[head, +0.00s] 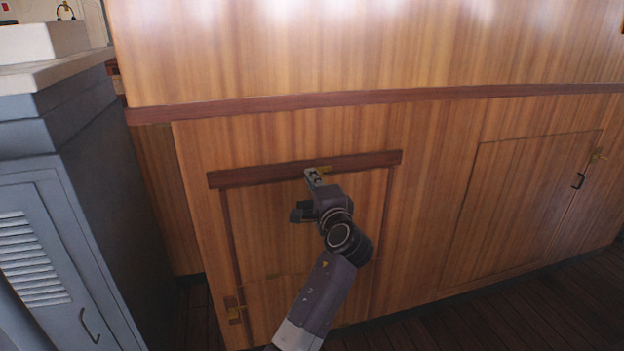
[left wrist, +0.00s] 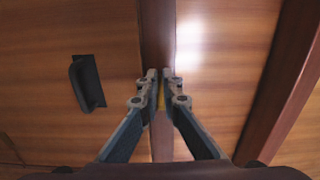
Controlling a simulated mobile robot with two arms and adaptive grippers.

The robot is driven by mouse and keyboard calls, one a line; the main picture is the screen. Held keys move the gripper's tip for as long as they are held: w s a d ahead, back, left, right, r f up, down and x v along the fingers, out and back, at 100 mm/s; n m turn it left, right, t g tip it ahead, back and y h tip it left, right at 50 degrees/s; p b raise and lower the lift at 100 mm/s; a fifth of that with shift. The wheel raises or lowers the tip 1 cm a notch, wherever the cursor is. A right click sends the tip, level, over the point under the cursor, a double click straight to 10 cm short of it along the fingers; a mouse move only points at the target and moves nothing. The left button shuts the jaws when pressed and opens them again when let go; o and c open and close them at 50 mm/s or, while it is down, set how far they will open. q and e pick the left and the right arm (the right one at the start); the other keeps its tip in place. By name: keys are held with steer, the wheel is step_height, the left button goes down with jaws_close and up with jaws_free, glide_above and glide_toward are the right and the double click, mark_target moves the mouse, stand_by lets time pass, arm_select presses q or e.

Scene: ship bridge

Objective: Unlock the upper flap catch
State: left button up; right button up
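The upper flap catch (head: 326,168) is a small brass piece on the dark wooden strip (head: 240,178) along the top of the flap (head: 265,230). My left gripper (head: 313,176) is at this catch, its arm rising from below. In the left wrist view, the fingers of the left gripper (left wrist: 160,76) are nearly together, with a sliver of the brass catch (left wrist: 161,98) between them. The fingers hide most of the catch, so its turn is hard to tell. A black handle (left wrist: 88,83) on the flap shows beside the fingers. My right gripper is not in view.
A grey metal cabinet (head: 90,210) stands close at left.

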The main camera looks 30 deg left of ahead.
arm_select(q)
steer(key=o, duration=0.4)
steer(key=v, duration=1.2)
steer(key=shift+f, duration=0.1)
